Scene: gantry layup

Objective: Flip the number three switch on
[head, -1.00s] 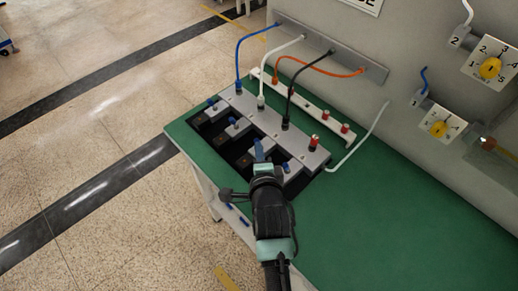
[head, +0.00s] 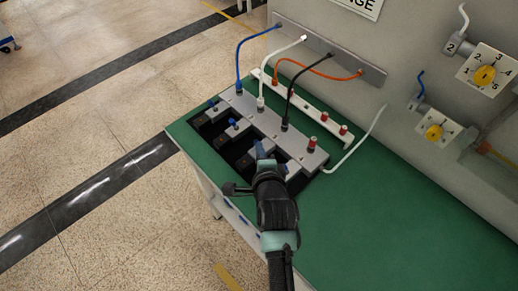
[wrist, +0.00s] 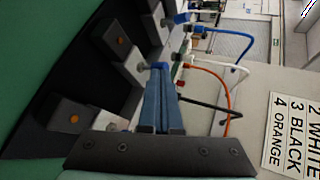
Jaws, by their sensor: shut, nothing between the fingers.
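A grey switch box (head: 268,119) with a row of levers sits on the green bench. Two blue-tipped levers (head: 233,123) show at its left end. The black wire (head: 295,88) plugs in toward its right part. My gripper (head: 259,148) is shut and empty, its blue fingers over the row below the black wire's plug. In the wrist view my gripper (wrist: 160,68) has its fingertips close beside a round metal knob (wrist: 141,66) on a switch; I cannot tell whether they touch. The fingers and wrist partly hide the third switch in the head view.
A label (wrist: 290,135) in the wrist view reads 2 white, 3 black, 4 orange. A white strip with red terminals (head: 323,117) lies behind the box. Yellow dials (head: 485,75) are on the wall panel. The green bench (head: 365,220) is clear at right.

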